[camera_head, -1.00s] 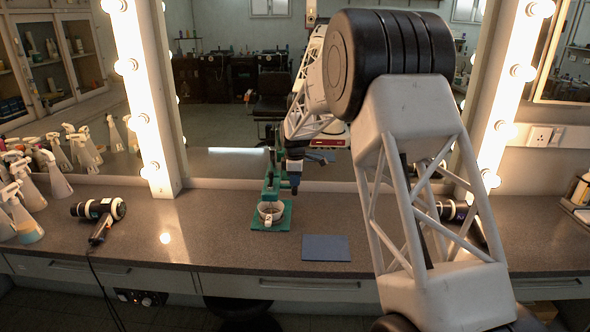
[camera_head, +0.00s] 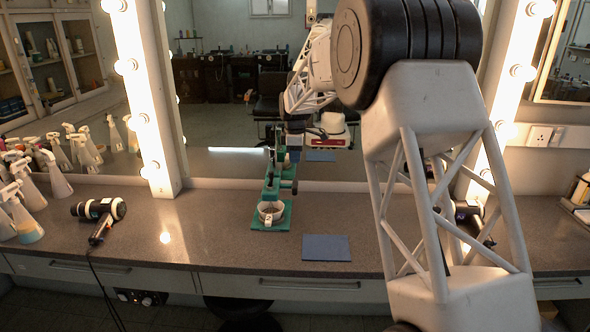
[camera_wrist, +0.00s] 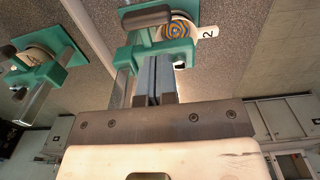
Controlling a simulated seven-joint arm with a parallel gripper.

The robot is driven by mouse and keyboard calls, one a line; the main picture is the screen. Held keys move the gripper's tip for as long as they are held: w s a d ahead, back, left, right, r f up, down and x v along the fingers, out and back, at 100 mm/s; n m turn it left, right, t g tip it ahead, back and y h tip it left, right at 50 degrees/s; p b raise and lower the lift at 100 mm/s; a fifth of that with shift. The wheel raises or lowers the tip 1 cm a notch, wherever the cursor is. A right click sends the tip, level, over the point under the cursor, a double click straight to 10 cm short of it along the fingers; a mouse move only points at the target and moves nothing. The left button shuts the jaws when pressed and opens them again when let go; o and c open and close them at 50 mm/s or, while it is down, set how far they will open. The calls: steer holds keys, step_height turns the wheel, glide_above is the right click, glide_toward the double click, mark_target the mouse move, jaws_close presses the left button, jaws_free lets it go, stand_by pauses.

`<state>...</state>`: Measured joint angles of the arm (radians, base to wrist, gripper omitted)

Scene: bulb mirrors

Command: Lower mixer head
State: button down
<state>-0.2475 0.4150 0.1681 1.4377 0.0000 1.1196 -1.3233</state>
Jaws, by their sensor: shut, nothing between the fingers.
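The green mixer (camera_head: 270,190) stands on the counter in front of the mirror, with a pale bowl (camera_head: 270,212) on its green base. Its upper parts overlap in the head view, so I cannot tell the exact tilt of the head. My gripper (camera_head: 294,150) is above and behind the bowl, at the mixer's upper right. In the wrist view my gripper (camera_wrist: 157,82) has its two grey fingers together, with nothing between them. They overlap the green mixer parts (camera_wrist: 165,50) in that picture; contact cannot be told. A round, striped disc shows beyond the green frame.
A blue mat (camera_head: 326,248) lies right of the mixer. The large mirror (camera_head: 225,120) rises behind the counter (camera_head: 190,240). The counter between dryer and mixer is clear.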

steer(key=shift+r, duration=2.45)
steer(key=s+d+r+m, duration=0.3)
steer(key=s+d, duration=0.2)
steer(key=s, duration=0.5)
steer(key=s+d+r+m+t, duration=0.1)
steer(key=s+d+r+m, duration=0.25)
steer(key=s+d, duration=0.45)
steer(key=s+d+r+m, duration=0.3)
steer(key=s, duration=0.9)
steer(key=s+d+f+m, duration=0.2)
steer(key=s+f+m, duration=0.1)
steer(key=s, duration=0.7)
steer(key=s+d+f+m+t, duration=0.1)
steer(key=s+d+f+m, duration=0.1)
steer(key=s, duration=0.9)
steer(key=s+d+f+m, duration=0.3)
steer(key=s+f, duration=0.1)
steer(key=s, duration=0.7)
steer(key=shift+s+d+m+t, duration=0.15)
steer(key=shift+d+m+t, duration=0.15)
steer(key=shift+m, duration=0.05)
